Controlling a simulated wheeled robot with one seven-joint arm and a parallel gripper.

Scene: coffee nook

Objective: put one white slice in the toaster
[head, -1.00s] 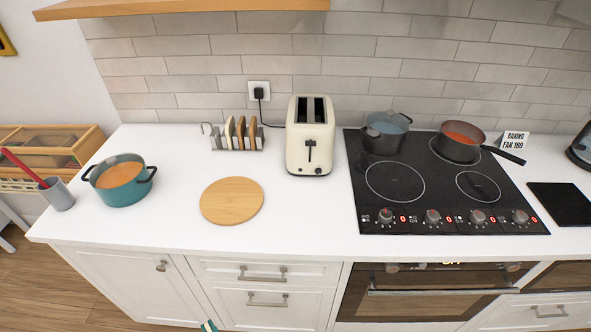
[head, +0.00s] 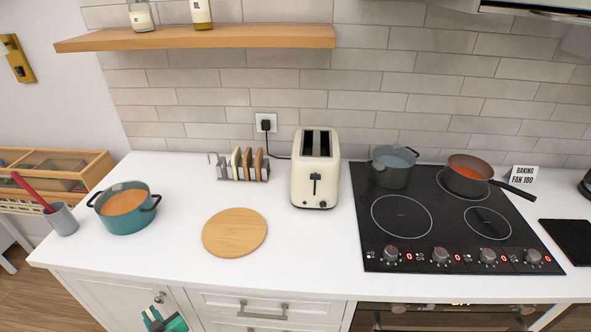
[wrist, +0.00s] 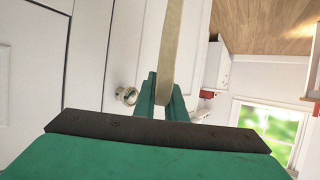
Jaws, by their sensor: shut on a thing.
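My gripper (head: 165,320) is at the bottom edge of the head view, in front of the cabinet and below the counter. In the wrist view its green fingers (wrist: 162,92) are shut on a thin, pale beige slice (wrist: 173,40), seen edge-on and running out of the top of the picture. The cream toaster (head: 316,180) stands on the counter by the wall, its two slots empty and its lever at the front. A metal rack (head: 223,172) left of it holds one pale slice (head: 236,160) and two browner slices (head: 258,163).
A round wooden board (head: 234,232) lies in front of the rack. A teal pot (head: 125,207) and a grey utensil cup (head: 61,218) stand at the left. The black hob (head: 440,225) with two pans is at the right. A wooden shelf (head: 200,38) hangs above.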

